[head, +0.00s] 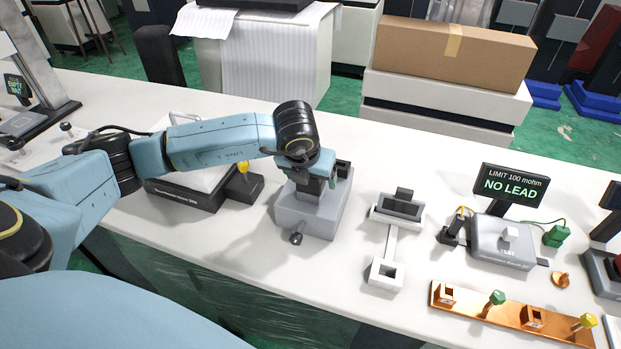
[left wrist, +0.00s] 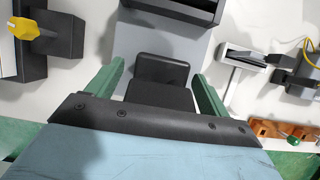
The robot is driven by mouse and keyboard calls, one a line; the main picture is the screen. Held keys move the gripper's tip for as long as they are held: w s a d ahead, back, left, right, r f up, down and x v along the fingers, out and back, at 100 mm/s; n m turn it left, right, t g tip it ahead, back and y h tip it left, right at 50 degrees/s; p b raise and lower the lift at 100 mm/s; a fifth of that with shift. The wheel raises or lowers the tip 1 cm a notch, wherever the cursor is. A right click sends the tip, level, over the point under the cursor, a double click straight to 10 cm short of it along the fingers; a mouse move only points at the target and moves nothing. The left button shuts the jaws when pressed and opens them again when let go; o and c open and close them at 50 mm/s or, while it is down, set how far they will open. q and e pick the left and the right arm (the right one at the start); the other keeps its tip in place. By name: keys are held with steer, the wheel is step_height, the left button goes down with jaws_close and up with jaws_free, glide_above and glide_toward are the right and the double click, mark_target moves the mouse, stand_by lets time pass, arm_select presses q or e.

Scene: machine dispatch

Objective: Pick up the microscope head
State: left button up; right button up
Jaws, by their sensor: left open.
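My left gripper (head: 314,188) reaches down over a grey block-like unit (head: 300,216) with a small dark knob on its front. In the left wrist view the two green fingers of my left gripper (left wrist: 158,72) stand apart. A dark rounded block (left wrist: 162,72) shows between them, over the grey surface; I cannot tell whether it is the microscope head, or whether the fingers touch it. Another black slotted part (left wrist: 178,8) lies beyond it, and shows right of the gripper in the head view (head: 343,169). My right gripper is not in view.
A yellow-knobbed black block (head: 243,183) stands close to the left. A white stand with a black tray (head: 398,207) is to the right, then a grey tester (head: 502,243) under a NO LEAD sign (head: 511,187). A copper-coloured strip (head: 462,304) lies at the front edge.

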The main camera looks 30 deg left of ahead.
arm_select(q)
steer(key=shift+f, duration=0.1)
steer(key=shift+w, duration=0.1)
steer(key=c, duration=1.3)
steer(key=shift+o, duration=0.2)
